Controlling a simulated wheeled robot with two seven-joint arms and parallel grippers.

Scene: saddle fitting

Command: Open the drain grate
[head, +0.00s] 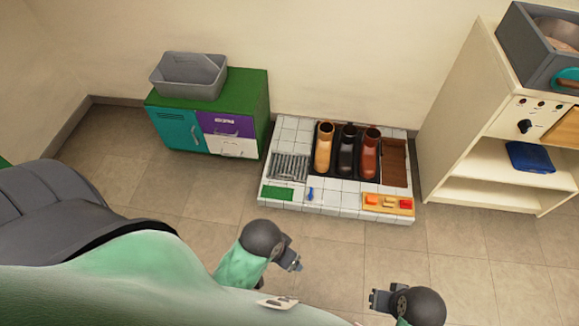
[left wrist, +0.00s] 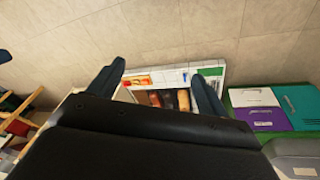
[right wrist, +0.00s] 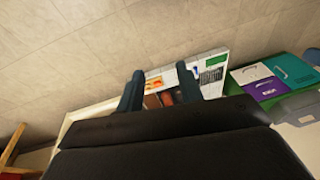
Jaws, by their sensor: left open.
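The drain grate (head: 290,166) is a grey slatted panel lying flat in the left part of a low white-tiled platform (head: 330,202). It looks closed. It also shows in the right wrist view (right wrist: 211,76); in the left wrist view I cannot make it out behind a finger. My left gripper (head: 294,262) hangs in front of the platform, apart from the grate, with its fingers spread and empty. My right gripper (head: 376,300) is farther right and nearer to me, its fingers apart and empty, touching nothing.
Several boots, including a tan one (head: 324,148), stand right of the grate. A green mat (head: 278,193) and a small blue item (head: 310,193) lie in front. A green cabinet (head: 240,92) with a grey bin (head: 187,76) stands left; a cream shelf (head: 470,120) stands right. The floor in front is clear.

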